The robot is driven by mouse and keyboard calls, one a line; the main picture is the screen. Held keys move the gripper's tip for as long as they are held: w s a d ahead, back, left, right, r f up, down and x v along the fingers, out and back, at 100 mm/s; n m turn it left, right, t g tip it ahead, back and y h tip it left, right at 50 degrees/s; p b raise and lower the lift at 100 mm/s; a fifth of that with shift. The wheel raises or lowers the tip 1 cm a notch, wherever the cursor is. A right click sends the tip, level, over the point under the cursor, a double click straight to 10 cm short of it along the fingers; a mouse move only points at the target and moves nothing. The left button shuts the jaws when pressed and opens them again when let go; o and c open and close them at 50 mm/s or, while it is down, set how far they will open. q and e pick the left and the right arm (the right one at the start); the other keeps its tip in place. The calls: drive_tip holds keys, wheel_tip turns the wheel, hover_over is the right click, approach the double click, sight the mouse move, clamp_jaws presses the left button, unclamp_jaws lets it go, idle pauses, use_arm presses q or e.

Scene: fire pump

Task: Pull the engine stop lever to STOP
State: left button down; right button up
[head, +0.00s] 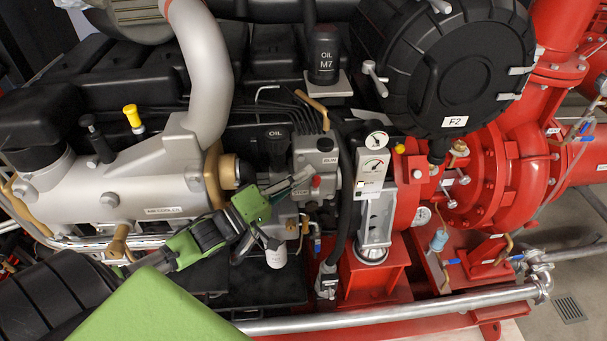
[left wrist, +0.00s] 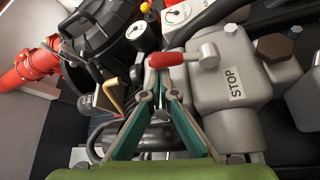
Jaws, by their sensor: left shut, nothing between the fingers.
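The engine stop lever has a red knob (head: 316,181) on the grey pump housing (head: 318,158) in the head view. In the left wrist view the red knob (left wrist: 167,60) points left from its grey hub (left wrist: 208,55). The STOP label (left wrist: 235,83) is on the housing just below the hub; a RUN label (head: 330,160) shows in the head view. My left gripper (head: 303,177) reaches in from the left, its fingertips beside the knob. In the wrist view its fingertips (left wrist: 162,88) are together, empty, just below the knob; I cannot tell whether they touch it. My right gripper is out of view.
A brown-handled valve (head: 312,108) and black hoses are above the housing. A gauge panel (head: 372,172) stands to the right, before the red pump (head: 500,160). A white filter (head: 275,252) hangs below my left gripper. A silver pipe (head: 400,312) crosses the front.

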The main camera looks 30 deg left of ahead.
sight(317, 186)
use_arm(q)
drive_tip(key=s+m+h+b, duration=0.1)
drive_tip(key=m+b, duration=0.1)
drive_tip(key=m, duration=0.1)
drive_tip(key=s+d+f+m+h+b, duration=0.1)
drive_tip(key=m+h+b, duration=0.1)
drive_tip(key=m+b, duration=0.1)
drive_tip(key=d+f+m+h+b, duration=0.1)
drive_tip(key=m+b, duration=0.1)
drive_tip(key=shift+s+d+f+m+t+h, duration=0.1)
drive_tip(key=shift+s+f+m+t+h, duration=0.05)
drive_tip(key=shift+s+m+t+h, duration=0.2)
drive_tip(key=m+b, duration=0.1)
drive_tip(key=m+h+b, duration=0.1)
drive_tip(key=m, duration=0.1)
drive_tip(key=s+f+m+g+h+b, duration=0.1)
drive_tip(key=shift+s+d+m+h, duration=0.1)
drive_tip(key=shift+d+m+h, duration=0.15)
drive_tip(key=shift+d, duration=0.15)
drive_tip(key=shift+s+f, duration=0.1)
drive_tip(key=shift+f, duration=0.05)
wheel_tip(317, 186, up, 10)
drive_tip(key=shift+r, duration=0.2)
idle(0.7)
